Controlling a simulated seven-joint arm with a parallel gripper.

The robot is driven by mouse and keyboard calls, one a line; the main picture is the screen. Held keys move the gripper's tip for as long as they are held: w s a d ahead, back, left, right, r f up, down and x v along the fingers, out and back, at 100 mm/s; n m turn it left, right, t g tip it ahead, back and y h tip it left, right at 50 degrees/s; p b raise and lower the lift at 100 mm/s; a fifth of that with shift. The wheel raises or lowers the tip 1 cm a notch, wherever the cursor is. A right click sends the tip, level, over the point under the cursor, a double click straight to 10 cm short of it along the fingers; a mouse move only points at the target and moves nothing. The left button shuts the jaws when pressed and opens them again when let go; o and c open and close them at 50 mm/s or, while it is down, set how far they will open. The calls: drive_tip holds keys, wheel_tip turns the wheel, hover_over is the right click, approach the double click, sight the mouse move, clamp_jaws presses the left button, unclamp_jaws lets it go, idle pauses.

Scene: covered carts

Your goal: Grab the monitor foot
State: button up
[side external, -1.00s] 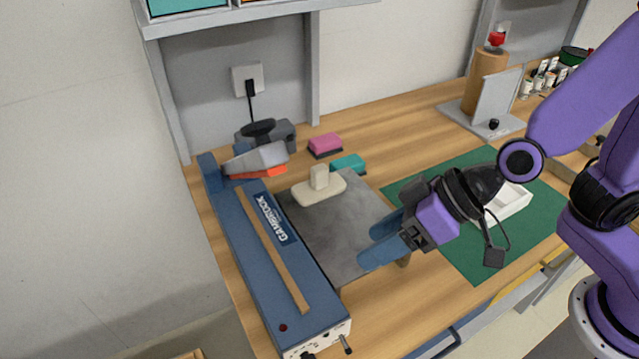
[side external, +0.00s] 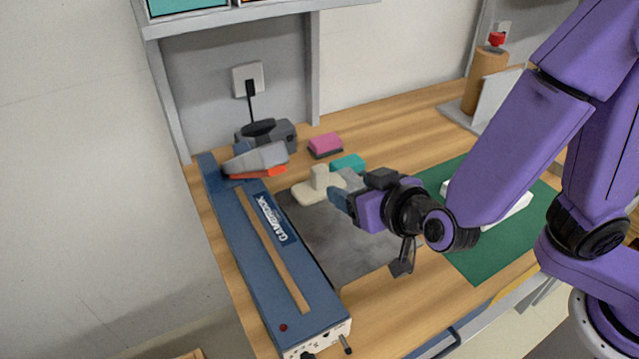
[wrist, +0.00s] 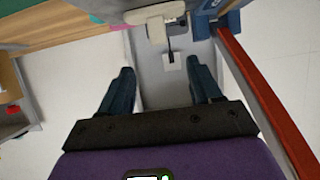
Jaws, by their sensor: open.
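The monitor foot appears to be the cream piece (side external: 313,190) with a flat rounded base and a short upright block, lying on the grey plate (side external: 345,242). My gripper (side external: 342,200) is open, its blue fingers just right of the foot in the side view. I cannot tell whether they touch it. In the wrist view my two fingers (wrist: 160,66) stand wide apart with nothing held between them. A pale piece, probably the foot, shows at the top of the wrist view (wrist: 157,30), beyond the fingertips.
A long blue sealer (side external: 275,265) lies left of the plate. A pink block (side external: 325,143) and a teal block (side external: 348,162) lie behind the foot. A green mat (side external: 480,255) holds a white tray (side external: 512,212) on the right.

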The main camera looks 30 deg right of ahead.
sight(323, 174)
drive_tip(key=x, duration=0.9)
drive_tip(key=shift+w+f, duration=0.1)
drive_tip(key=shift+w, duration=0.1)
drive_tip(key=shift+d+x, duration=0.2)
drive_tip(key=shift+x, duration=2.4)
drive_tip(key=c, duration=1.1)
